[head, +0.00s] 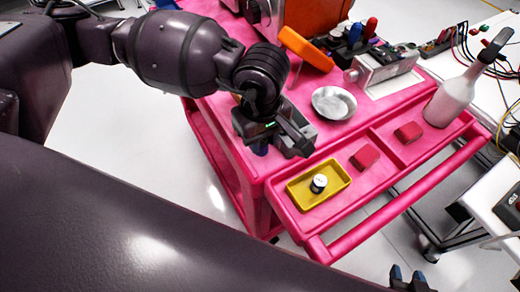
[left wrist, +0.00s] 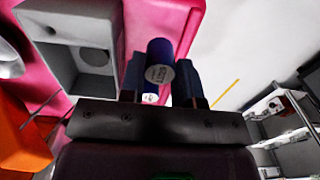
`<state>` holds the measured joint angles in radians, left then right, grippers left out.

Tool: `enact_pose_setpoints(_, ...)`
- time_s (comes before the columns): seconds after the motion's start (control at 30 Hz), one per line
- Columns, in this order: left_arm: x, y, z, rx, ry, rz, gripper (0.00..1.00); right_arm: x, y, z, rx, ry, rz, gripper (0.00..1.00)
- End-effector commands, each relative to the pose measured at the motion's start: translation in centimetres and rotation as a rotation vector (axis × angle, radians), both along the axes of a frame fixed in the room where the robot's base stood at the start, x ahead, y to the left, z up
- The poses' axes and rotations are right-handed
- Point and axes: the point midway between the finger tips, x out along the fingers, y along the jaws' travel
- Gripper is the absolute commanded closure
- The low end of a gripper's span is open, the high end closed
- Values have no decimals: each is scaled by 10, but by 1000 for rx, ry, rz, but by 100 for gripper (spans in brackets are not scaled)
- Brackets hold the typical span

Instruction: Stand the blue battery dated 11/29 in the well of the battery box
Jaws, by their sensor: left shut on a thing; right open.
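My left gripper (head: 262,146) is shut on a blue battery (left wrist: 158,55), held between its two fingers in the left wrist view. The battery's pale printed end faces the wrist camera; its date is too small to read. In the head view the arm mostly hides the battery. The grey battery box (left wrist: 112,38), with a square well and a small round hole, is on the pink cart, left of the battery in the left wrist view. The battery is outside the well, beside the box. My right gripper (head: 410,281) is open at the bottom edge of the head view.
A yellow tray (head: 300,204) holds a dark cylinder with a white top (head: 319,182). Two red blocks (head: 365,157) (head: 408,132), a metal bowl (head: 334,103) and a pale bottle (head: 449,101) are on the pink cart (head: 222,118). An orange object (head: 306,48) stands behind.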

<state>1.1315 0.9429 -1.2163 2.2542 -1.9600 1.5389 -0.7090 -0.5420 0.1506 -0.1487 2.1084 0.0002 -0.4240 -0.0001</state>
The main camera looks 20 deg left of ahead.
Motion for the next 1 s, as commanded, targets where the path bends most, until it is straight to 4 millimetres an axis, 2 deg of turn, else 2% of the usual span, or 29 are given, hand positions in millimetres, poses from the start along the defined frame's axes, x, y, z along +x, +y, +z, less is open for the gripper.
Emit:
enact_pose_setpoints(0.03,0,0,7,0,-5,0,86,2,-1,6,-2,-8,2,57)
enact_pose_setpoints(0.43,1,0,38,0,-5,0,86,8,-2,28,-5,-39,4,57)
enact_pose_setpoints(0.87,0,0,41,0,0,0,86,9,1,30,4,-44,-3,57)
enact_pose_setpoints(1.0,-6,-4,47,-2,-2,-3,86,12,1,41,5,-57,-4,57)
